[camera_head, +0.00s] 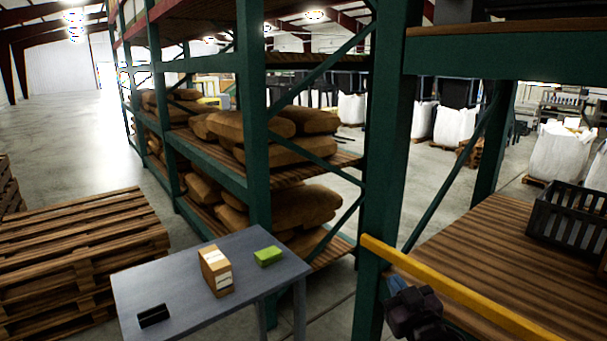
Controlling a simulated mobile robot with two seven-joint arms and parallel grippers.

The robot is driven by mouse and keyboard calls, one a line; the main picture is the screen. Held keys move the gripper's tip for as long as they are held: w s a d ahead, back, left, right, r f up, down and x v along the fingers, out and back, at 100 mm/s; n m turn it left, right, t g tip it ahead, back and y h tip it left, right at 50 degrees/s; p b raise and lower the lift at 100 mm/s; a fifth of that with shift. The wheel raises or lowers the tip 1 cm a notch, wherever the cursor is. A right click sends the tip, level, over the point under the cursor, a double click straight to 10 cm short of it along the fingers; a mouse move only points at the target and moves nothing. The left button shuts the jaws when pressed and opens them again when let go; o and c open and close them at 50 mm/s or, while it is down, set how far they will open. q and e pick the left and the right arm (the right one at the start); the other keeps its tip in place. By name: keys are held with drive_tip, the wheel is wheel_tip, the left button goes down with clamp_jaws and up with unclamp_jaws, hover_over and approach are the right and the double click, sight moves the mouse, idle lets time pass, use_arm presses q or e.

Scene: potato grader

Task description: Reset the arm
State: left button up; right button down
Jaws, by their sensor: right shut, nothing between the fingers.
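My right gripper (398,286) shows at the bottom, right of centre, as a dark shape with its fingers shut and empty. It is close to a yellow bar (460,287) that runs along the front of a wooden shelf deck; I cannot tell whether they touch. My left gripper is out of view.
A grey table (185,281) holds a brown box (216,271), a green box (268,256) and a small black object (154,316). Green racking (381,180) with brown sacks (297,206) stands behind. A black crate (570,215) sits on the right deck. Wooden pallets (80,255) are stacked left.

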drive_tip(key=s+d+f+m+g+h, duration=0.2)
drive_tip(key=s+d+f+g, duration=0.1)
drive_tip(key=s+f, duration=1)
drive_tip(key=s+d+f+m+g+h, duration=0.1)
drive_tip(key=s+d+f, duration=0.5)
drive_tip(key=s+f, duration=0.6)
drive_tip(key=shift+s+f+m+g+h, duration=0.4)
drive_tip(key=shift+s+g+h, duration=0.1)
drive_tip(key=shift+s+g, duration=0.65)
